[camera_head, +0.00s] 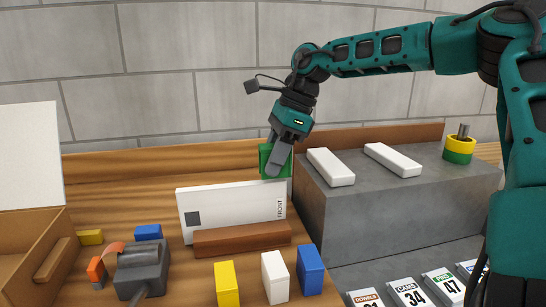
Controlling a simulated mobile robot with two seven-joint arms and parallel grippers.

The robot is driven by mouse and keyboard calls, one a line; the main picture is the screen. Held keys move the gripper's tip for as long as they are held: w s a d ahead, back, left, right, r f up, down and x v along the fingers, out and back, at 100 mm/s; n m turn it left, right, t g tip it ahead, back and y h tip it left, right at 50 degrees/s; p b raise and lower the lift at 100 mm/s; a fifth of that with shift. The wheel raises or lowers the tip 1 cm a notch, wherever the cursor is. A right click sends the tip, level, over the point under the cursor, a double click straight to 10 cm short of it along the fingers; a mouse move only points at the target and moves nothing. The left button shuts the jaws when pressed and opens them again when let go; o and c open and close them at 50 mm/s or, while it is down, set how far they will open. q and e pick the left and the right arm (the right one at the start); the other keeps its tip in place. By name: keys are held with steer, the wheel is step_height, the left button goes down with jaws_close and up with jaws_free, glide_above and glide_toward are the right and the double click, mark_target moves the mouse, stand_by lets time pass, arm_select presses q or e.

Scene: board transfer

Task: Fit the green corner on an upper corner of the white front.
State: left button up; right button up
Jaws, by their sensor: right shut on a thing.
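The white front (232,207) stands upright in a brown wooden holder (242,239) on the wooden table. Its right end carries the word FRONT, and a dark square shows near its left end. My right gripper (275,165) is shut on the green corner (266,158), at the upper right corner of the white front. The green corner appears to touch or overlap the top edge there; I cannot tell whether it is seated. The gripper's fingers cover part of the green corner. My left gripper is not in view.
A grey block (400,205) with two white bars (330,167) and yellow and green rings (459,148) stands right. Yellow (227,284), white (275,277) and blue (310,270) blocks stand in front. A dark tool (142,268) and an open box (30,235) are left.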

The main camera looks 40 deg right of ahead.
mark_target(274, 180)
arm_select(q)
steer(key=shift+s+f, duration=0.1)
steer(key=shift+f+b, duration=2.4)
steer(key=shift+b, duration=0.1)
arm_select(e)
steer(key=shift+f, duration=3.35)
steer(key=o, duration=1.2)
steer(key=shift+v, duration=0.8)
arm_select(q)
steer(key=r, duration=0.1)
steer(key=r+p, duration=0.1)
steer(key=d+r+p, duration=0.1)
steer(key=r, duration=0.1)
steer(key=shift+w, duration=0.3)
arm_select(e)
steer(key=v, duration=1.1)
steer(key=shift+r, duration=0.2)
